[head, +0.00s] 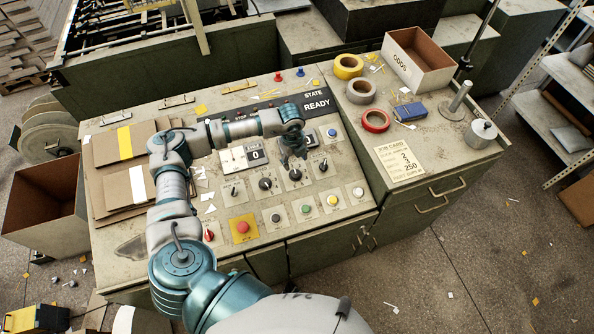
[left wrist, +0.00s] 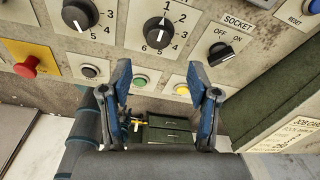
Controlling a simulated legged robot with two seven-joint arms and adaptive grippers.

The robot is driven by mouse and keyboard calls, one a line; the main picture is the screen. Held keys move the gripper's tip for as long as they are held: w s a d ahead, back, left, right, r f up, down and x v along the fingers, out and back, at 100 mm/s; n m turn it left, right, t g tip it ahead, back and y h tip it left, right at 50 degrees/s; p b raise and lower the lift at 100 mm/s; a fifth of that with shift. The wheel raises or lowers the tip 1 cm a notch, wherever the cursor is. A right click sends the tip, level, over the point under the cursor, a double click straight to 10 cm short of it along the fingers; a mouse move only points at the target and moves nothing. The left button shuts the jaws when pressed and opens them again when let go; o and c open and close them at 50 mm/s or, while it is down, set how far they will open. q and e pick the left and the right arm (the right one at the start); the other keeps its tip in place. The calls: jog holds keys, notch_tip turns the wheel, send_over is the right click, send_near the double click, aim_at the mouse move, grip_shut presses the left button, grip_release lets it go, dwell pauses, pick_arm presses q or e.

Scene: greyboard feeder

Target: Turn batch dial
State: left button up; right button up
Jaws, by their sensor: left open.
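Two black rotary dials sit side by side on the grey control panel (head: 222,262). My right gripper is out of view.
A socket switch (left wrist: 222,53) is right of the middle dial. A red button (head: 243,227) on a yellow plate and several small buttons line the front. The display reads READY (head: 317,105). Tape rolls (head: 376,121) and an open box (head: 419,61) stand right.

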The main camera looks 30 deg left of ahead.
aim_at(295, 173)
pick_arm(q)
jog(key=f, duration=0.7)
jog(key=shift+w+a, duration=0.1)
jog(key=shift+a, duration=0.25)
jog(key=shift+f, duration=0.4)
jog(key=shift+w+d+f, duration=0.15)
jog(key=shift+d+f, duration=0.2)
jog(key=shift+f, duration=0.1)
jog(key=shift+r, duration=0.1)
jog(key=c, duration=0.5)
jog(key=shift+a, duration=0.15)
jog(key=c, duration=0.7)
